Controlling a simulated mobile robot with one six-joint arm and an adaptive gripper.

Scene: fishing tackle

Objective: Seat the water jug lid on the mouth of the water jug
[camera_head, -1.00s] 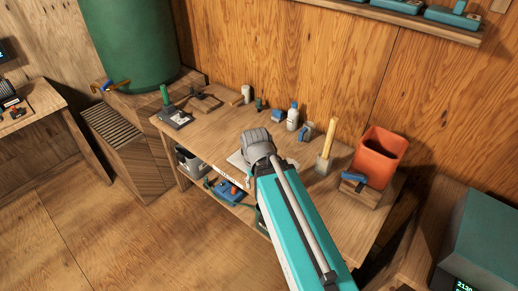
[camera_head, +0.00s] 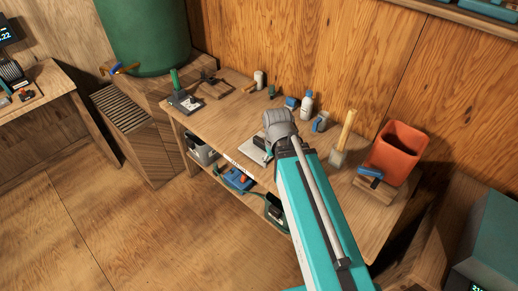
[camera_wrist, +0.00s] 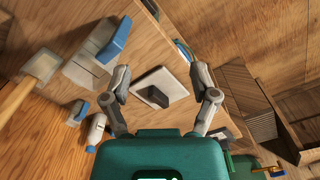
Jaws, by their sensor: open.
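A flat pale square plate with a dark raised block on it, which looks like the water jug lid (camera_wrist: 160,88), lies on the workbench. In the head view the lid (camera_head: 254,157) is partly hidden by my gripper (camera_head: 268,150). In the wrist view my gripper (camera_wrist: 165,92) is open and empty, with its fingers apart on either side of the lid; I cannot tell the height gap. An orange open-topped square vessel (camera_head: 395,150), probably the water jug, stands upright at the bench's right end, well to the right of my gripper. Its mouth looks uncovered.
Behind my gripper stand a white bottle (camera_head: 307,106) and a blue-and-grey item (camera_head: 320,122). A mallet (camera_head: 343,146) stands between my gripper and the orange vessel. A blue-handled tool on a wooden block (camera_head: 372,186) sits before the vessel. The bench's left-middle part is fairly clear.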

